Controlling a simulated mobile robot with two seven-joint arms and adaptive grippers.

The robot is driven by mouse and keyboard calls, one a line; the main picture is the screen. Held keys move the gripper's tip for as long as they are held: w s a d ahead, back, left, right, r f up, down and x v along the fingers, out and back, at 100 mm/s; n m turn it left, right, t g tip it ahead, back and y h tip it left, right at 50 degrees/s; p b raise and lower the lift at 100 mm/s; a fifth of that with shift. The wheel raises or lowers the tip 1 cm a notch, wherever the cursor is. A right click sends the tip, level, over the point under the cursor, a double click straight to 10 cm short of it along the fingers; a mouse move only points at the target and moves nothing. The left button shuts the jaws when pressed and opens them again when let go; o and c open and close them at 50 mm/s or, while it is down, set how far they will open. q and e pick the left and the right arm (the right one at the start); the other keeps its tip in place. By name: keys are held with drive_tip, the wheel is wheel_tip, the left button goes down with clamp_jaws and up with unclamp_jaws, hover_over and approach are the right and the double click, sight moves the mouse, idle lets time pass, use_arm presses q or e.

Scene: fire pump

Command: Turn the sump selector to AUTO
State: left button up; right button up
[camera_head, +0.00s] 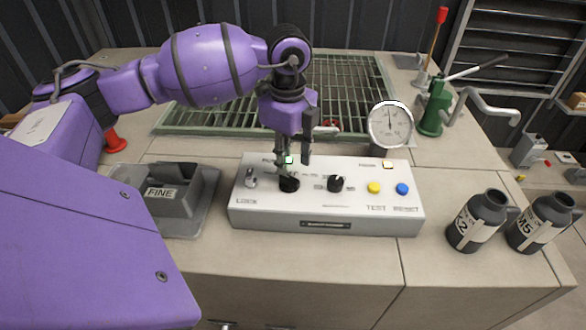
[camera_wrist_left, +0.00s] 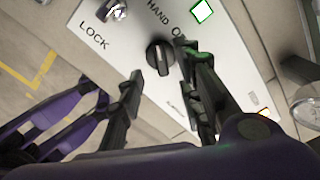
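A white control box (camera_head: 326,224) stands on the bench. It has two black rotary knobs: a left one (camera_head: 289,185) and a right one (camera_head: 336,184). Their small labels are too blurred in the head view to tell which is the sump selector. My left gripper (camera_head: 294,168) points down at the left knob. In the left wrist view its fingers (camera_wrist_left: 168,88) are spread, with the black knob (camera_wrist_left: 160,57) just beyond the gap between them. "HAND" and part of an "O" show near that knob, which has a pale pointer line. My right gripper is out of view.
On the box are a lock switch (camera_head: 251,179), a yellow button (camera_head: 374,188) and a blue button (camera_head: 402,189). A gauge (camera_head: 390,125) stands behind. A grey FINE-marked unit (camera_head: 175,199) is left; two dark bottles (camera_head: 478,221) (camera_head: 541,222) are right.

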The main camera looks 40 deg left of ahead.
sight(290, 177)
use_arm(q)
wheel_tip(290, 177, down, 4)
drive_tip(key=shift+f, duration=0.7)
clamp_jaws()
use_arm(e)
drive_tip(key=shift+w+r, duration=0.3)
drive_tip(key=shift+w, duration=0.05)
